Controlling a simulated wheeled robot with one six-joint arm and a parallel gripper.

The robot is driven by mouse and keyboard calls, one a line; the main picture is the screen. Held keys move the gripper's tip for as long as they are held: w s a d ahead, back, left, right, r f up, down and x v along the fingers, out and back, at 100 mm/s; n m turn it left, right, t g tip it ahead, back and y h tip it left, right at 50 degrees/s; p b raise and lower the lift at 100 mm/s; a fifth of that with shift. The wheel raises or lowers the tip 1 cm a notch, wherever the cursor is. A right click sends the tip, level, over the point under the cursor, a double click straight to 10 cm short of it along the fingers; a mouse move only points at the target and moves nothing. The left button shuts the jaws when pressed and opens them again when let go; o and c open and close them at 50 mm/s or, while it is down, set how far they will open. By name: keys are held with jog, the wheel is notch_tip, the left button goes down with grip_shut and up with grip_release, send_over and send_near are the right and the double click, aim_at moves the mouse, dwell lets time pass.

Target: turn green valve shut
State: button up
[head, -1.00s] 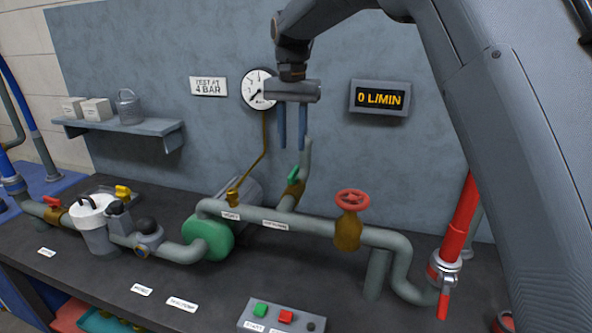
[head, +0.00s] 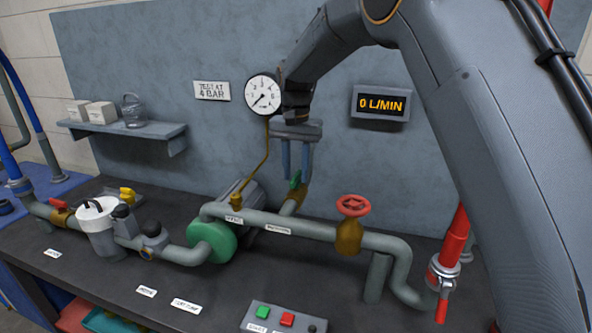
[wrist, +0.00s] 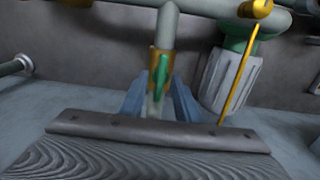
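The green valve handle (head: 296,179) sits on a brass body on the branch pipe behind the main pipe. It also shows in the wrist view (wrist: 160,76), pointing roughly along the pipe. My gripper (head: 296,174) is above it in the head view, fingers pointing down with a gap between them. In the wrist view my gripper (wrist: 158,98) has one blue finger on each side of the handle, with visible space beside it. Whether either finger touches the handle cannot be told.
The main pipe (head: 320,232) runs in front, with a red handwheel (head: 353,205) to the right. The green pump (head: 212,240) is at left. A brass gauge line (head: 257,165) runs close to the left. The gauge (head: 262,94) reads low; the display (head: 380,103) shows 0 L/MIN.

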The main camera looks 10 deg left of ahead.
grip_shut()
jog(key=shift+n, duration=0.4)
jog(key=n, duration=0.5)
jog(key=shift+n, duration=0.4)
jog(key=n, duration=0.5)
jog(key=shift+r+n+b, duration=0.1)
jog(key=shift+n+b, duration=0.2)
jog(key=shift+b, duration=0.1)
jog(key=n, duration=0.5)
jog(key=shift+a+n, duration=0.1)
jog(key=shift+n, duration=0.2)
grip_release()
